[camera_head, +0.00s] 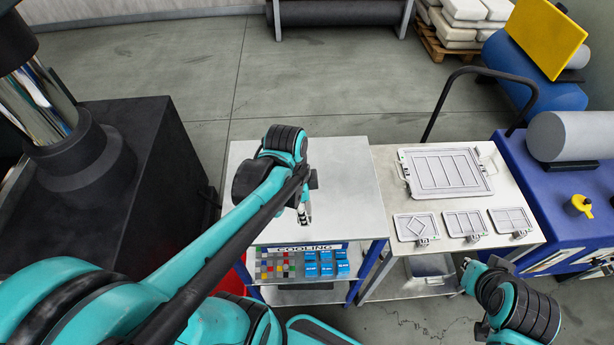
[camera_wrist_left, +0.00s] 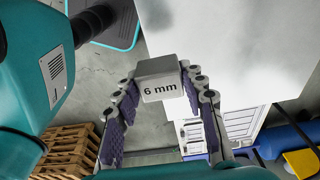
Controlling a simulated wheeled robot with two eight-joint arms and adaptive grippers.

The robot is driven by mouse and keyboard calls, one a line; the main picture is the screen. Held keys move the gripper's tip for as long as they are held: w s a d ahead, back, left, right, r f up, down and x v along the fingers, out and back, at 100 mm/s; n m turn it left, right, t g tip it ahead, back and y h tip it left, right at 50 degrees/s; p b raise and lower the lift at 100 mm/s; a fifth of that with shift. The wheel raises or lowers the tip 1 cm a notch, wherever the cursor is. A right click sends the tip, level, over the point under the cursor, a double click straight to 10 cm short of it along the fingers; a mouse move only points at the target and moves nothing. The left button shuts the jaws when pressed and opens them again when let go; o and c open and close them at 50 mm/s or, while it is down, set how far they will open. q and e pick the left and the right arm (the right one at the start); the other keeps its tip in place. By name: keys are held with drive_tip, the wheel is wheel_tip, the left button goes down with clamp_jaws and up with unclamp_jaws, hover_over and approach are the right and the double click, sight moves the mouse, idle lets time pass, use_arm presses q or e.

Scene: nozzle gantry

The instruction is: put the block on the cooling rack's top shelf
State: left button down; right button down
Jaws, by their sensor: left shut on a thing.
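The block (camera_wrist_left: 160,80) is a grey metal piece marked "6 mm". In the left wrist view it sits between the fingertips of my left gripper (camera_wrist_left: 158,88), which is shut on it. In the head view the left gripper (camera_head: 304,214) hangs over the front part of the cooling rack's white top shelf (camera_head: 345,185); the block cannot be made out clearly there. The rack has blue posts and a "COOLING" sign (camera_head: 307,248) on its front. My right gripper (camera_head: 472,268) is at the lower right, too small and partly hidden to judge its jaws.
Coloured small pieces (camera_head: 275,263) and blue boxes (camera_head: 325,264) are below the sign. A cart (camera_head: 385,180) with a large framed plate (camera_head: 447,172) and smaller plates stands to the right. A dark machine (camera_head: 110,190) stands left. The top shelf looks bare.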

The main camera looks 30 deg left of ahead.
use_arm(q)
drive_tip(key=w+a+f, duration=0.2)
drive_tip(key=w, duration=0.1)
drive_tip(key=w+a+f+b, duration=0.1)
drive_tip(key=w+a+f, duration=0.1)
drive_tip(key=w, duration=0.1)
drive_tip(key=w+a+f, duration=0.2)
drive_tip(key=w+f, duration=0.1)
drive_tip(key=shift+w, duration=0.4)
wheel_tip(320, 180, down, 3)
drive_tip(key=shift+f+b, duration=0.1)
drive_tip(key=shift+b, duration=0.35)
drive_tip(key=shift+f, duration=0.4)
drive_tip(key=shift+r, duration=0.1)
drive_tip(key=shift+f+b, duration=0.25)
drive_tip(key=shift+b, duration=0.05)
drive_tip(key=c, duration=0.9)
unclamp_jaws()
